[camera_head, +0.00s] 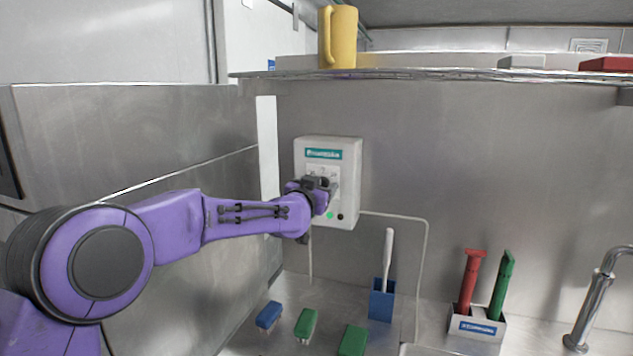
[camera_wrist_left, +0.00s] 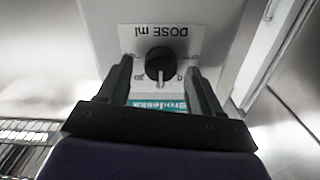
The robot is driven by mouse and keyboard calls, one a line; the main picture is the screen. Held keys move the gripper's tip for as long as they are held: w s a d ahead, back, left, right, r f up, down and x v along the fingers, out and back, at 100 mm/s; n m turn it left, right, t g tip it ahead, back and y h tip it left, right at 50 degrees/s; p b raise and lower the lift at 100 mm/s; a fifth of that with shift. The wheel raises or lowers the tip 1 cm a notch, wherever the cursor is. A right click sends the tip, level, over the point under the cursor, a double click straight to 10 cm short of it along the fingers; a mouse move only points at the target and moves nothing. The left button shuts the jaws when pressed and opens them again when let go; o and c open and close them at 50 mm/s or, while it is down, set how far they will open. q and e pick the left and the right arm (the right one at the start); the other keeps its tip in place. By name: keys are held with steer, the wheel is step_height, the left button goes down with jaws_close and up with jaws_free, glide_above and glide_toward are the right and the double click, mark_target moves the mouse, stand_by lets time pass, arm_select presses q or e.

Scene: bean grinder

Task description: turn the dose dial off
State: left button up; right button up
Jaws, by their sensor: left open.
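The white wall-mounted dispenser box (camera_head: 347,185) hangs on the steel wall, with a teal label on its upper front. The black dose dial (camera_wrist_left: 158,62) shows in the left wrist view on a white panel marked "DOSE ml", seen upside down there. A light pointer on the dial points down in that view. My left gripper (camera_head: 328,184) is at the front of the box and hides the dial in the head view. In the left wrist view its open fingers (camera_wrist_left: 160,75) lie on either side of the dial, with gaps visible. My right gripper is not in view.
Below are blue and green brushes (camera_head: 306,324), a blue holder (camera_head: 381,302) with a white handle, and a white caddy (camera_head: 476,327) with red and green tools. A tap (camera_head: 592,300) stands at right. A yellow jug (camera_head: 338,38) sits on the shelf above.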

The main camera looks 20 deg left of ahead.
arm_select(q)
steer(key=shift+s, duration=0.1)
steer(key=c, duration=1.1)
steer(key=shift+o, duration=0.2)
steer(key=n, duration=0.4)
steer(key=shift+a+n, duration=0.1)
steer(key=shift+n, duration=0.3)
steer(key=shift+a+f+n+b, duration=0.1)
steer(key=shift+n+b, duration=0.25)
steer(key=shift+n, duration=2.2)
steer(key=shift+d+f+n+b, duration=0.15)
steer(key=shift+n+b, duration=0.25)
steer(key=shift+n, duration=2.1)
steer(key=shift+a+f+n+b, duration=0.15)
steer(key=shift+n+b, duration=0.2)
steer(key=shift+n, duration=2.2)
